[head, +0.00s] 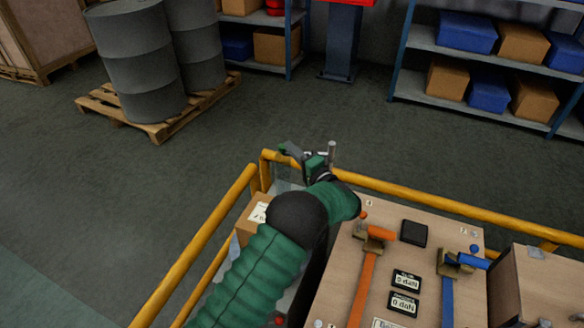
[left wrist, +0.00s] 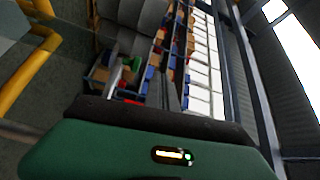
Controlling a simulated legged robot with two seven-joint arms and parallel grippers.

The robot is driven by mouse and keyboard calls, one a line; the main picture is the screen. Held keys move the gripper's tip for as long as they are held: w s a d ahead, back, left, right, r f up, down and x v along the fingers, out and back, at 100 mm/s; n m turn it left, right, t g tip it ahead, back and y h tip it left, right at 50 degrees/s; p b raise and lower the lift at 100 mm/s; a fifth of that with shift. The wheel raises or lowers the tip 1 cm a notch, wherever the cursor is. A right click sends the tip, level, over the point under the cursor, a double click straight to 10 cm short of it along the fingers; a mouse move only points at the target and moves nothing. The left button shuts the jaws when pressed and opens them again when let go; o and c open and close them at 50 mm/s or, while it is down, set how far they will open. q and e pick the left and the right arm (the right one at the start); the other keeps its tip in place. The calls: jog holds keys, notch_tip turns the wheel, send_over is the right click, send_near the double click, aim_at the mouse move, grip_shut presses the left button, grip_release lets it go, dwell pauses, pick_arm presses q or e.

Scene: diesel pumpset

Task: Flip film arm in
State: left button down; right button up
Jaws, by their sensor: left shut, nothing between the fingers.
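A small grey lever-like piece with a green end (head: 291,149), which may be the film arm, shows at the far left corner of the yellow-railed frame. A grey piece with a green end also shows in the left wrist view (left wrist: 133,64), left of the dark fingers. My left gripper (head: 313,160) is at that corner, just right of the piece, shut and empty. I cannot tell whether it touches the piece. A silver upright post (head: 332,150) stands just right of the gripper. My left forearm hides part of the corner. My right gripper is not in view.
The yellow rail (head: 450,205) runs around the frame. A carton (head: 250,220) sits left of my arm. Drums on a pallet (head: 150,130) and shelves stand farther off.

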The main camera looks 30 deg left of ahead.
pick_arm(q)
jog(key=s+d, duration=0.4)
jog(key=s, duration=0.5)
jog(key=shift+s+d+r+p, duration=0.2)
jog(key=shift+s+r+p, duration=0.05)
jog(key=shift+r+p, duration=0.2)
